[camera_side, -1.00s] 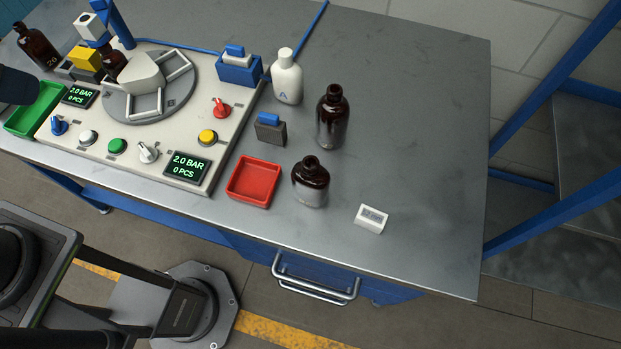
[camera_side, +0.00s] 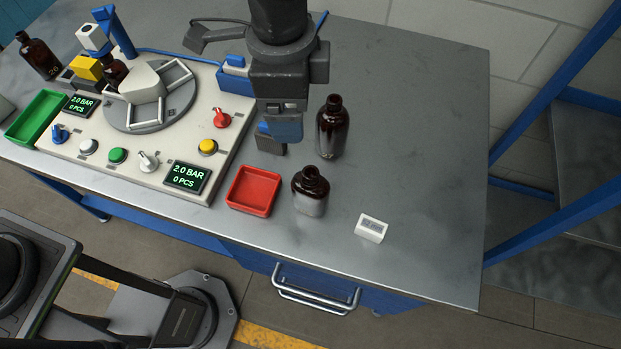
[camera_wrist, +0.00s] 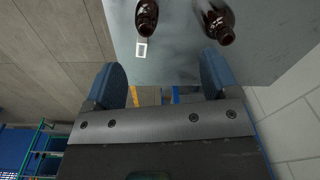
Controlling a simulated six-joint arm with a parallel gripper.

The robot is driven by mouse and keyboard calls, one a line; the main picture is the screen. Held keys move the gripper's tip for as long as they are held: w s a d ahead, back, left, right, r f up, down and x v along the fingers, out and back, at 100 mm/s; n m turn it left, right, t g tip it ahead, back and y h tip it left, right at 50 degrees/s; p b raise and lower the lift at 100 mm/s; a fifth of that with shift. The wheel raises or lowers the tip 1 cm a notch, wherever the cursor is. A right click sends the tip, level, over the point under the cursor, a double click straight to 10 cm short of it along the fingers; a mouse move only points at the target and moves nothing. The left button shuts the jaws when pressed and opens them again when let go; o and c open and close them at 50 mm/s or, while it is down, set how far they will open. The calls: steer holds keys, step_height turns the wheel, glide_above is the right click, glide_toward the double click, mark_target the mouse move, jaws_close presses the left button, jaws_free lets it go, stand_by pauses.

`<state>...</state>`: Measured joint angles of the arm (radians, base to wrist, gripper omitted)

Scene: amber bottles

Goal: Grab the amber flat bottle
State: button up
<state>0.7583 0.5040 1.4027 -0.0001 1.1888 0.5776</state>
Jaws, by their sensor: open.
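Two amber bottles stand upright on the grey table right of the machine panel: a nearer one (camera_side: 311,192) with broad shoulders and a taller-looking one behind it (camera_side: 332,128). I cannot tell for certain which is flat. In the wrist view the nearer one (camera_wrist: 147,18) is at top left and the other (camera_wrist: 216,24) at top right, both partly cut off. My gripper (camera_side: 281,128) hangs over the table, left of the rear bottle and apart from both. Its blue fingers (camera_wrist: 162,80) are open and empty in the wrist view.
A red tray (camera_side: 254,191) sits left of the nearer bottle. A small white labelled block (camera_side: 371,228) lies to its right. More amber bottles (camera_side: 38,58) stand at the left. The table's right side is clear.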

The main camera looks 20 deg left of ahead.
steer(key=m, duration=0.2)
glide_above(312, 182)
steer(key=w, duration=0.2)
steer(key=f, duration=0.3)
steer(key=shift+s+d+f, duration=0.2)
step_height(312, 182, down, 8)
steer(key=shift+r, duration=0.1)
steer(key=shift+s+a+f, duration=0.1)
steer(key=shift+a+f, duration=0.05)
steer(key=shift+f, duration=0.8)
steer(key=shift+s+a+f, duration=0.1)
steer(key=shift+a+f, duration=0.05)
steer(key=shift+f, duration=0.8)
steer(key=shift+a+f, duration=0.15)
steer(key=shift+f, duration=0.8)
steer(key=shift+c, duration=0.3)
steer(key=c, duration=1)
steer(key=shift+r, duration=0.1)
